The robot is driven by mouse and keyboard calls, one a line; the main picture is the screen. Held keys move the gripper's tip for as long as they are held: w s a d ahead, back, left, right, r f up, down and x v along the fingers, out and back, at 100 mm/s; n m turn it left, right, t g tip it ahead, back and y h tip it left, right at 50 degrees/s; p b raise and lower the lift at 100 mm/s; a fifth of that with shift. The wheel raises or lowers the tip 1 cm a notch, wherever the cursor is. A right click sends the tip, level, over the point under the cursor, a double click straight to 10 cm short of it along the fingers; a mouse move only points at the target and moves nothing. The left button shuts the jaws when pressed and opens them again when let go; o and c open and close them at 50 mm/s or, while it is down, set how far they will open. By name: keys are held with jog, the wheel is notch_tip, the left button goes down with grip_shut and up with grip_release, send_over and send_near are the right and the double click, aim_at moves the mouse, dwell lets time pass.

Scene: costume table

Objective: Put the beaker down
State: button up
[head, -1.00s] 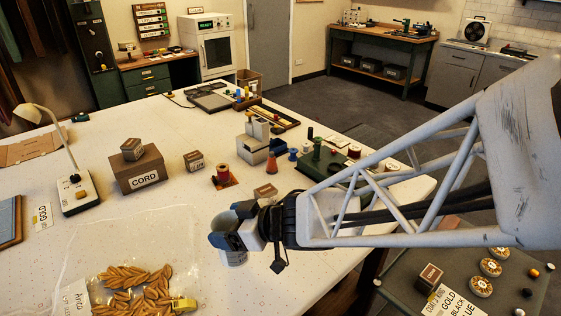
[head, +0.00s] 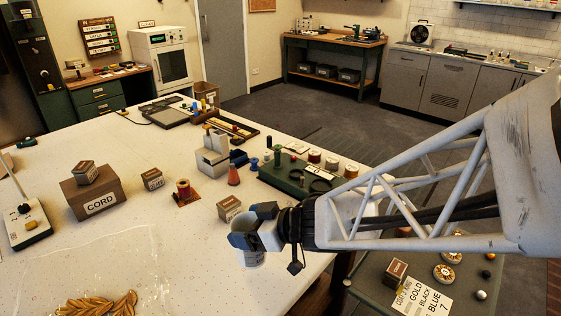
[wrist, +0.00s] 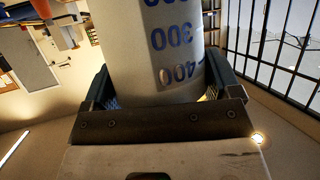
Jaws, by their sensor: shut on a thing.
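My gripper (head: 246,228) is shut on the beaker (head: 250,256), which shows as a pale cylinder below the fingers near the table's right edge. In the wrist view the beaker (wrist: 165,65) fills the space between the two dark fingers of my gripper (wrist: 160,92). Its wall is pale and carries blue volume marks, including 300 and 400, that appear inverted. The fingers and my wrist hide part of the beaker in the head view. I cannot tell whether its base touches the white table (head: 180,248).
A small labelled box (head: 230,208) stands close behind my gripper. A red spool (head: 184,191), an orange cone (head: 233,175) and a green tray (head: 296,176) are farther back. The CORD box (head: 95,198) is at left. A lower grey surface (head: 372,298) lies to the right. The table's middle is fairly clear.

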jog(key=d+m+t+h, duration=0.2)
jog(key=d+m+t, duration=0.1)
jog(key=d, duration=1.3)
jog(key=shift+w, duration=0.15)
jog(key=w+a+f, duration=0.1)
jog(key=w, duration=1.3)
jog(key=shift+w+a+f, duration=0.2)
jog(key=shift+w+a, duration=0.15)
jog(key=shift+w, duration=0.05)
jog(key=shift+w, duration=0.15)
jog(key=shift+w+f, duration=0.15)
jog(key=shift+f, duration=0.75)
jog(key=shift+w+f, duration=0.15)
jog(key=shift+f, duration=0.75)
